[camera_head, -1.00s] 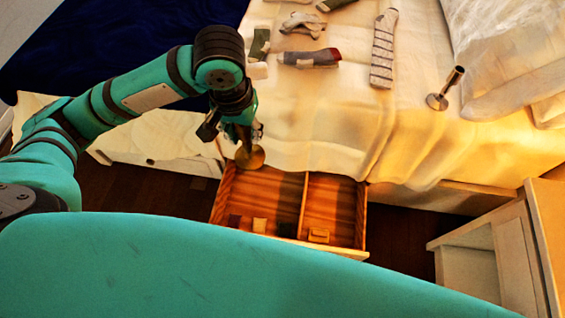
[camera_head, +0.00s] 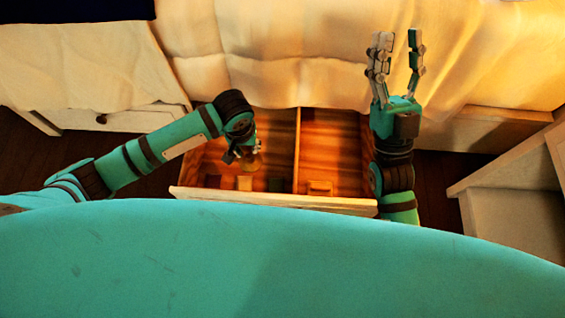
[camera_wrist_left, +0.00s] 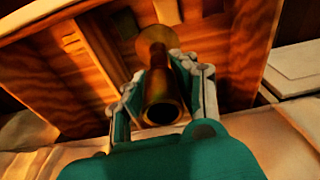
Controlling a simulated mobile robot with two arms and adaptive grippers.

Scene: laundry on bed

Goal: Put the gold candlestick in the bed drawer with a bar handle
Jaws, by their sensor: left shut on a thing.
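The gold candlestick (camera_wrist_left: 161,80) is held between the fingers of my left gripper (camera_wrist_left: 163,88) in the left wrist view, its open end toward the camera and its round base away from it. In the head view my left gripper (camera_head: 243,153) is over the left compartment of the open drawer (camera_head: 275,200), and the candlestick (camera_head: 250,163) shows only in part below it. I cannot tell whether its base touches the drawer floor. The drawer has a divider. My right gripper (camera_head: 395,65) is open and empty, over the bed's edge right of the drawer. Any bar handle is hidden.
Several small blocks (camera_head: 244,183) lie along the drawer's front. A closed drawer with a round knob (camera_head: 101,119) is at left. A white cabinet (camera_head: 510,195) stands at right. The pale bed cover (camera_head: 290,60) hangs behind the drawer.

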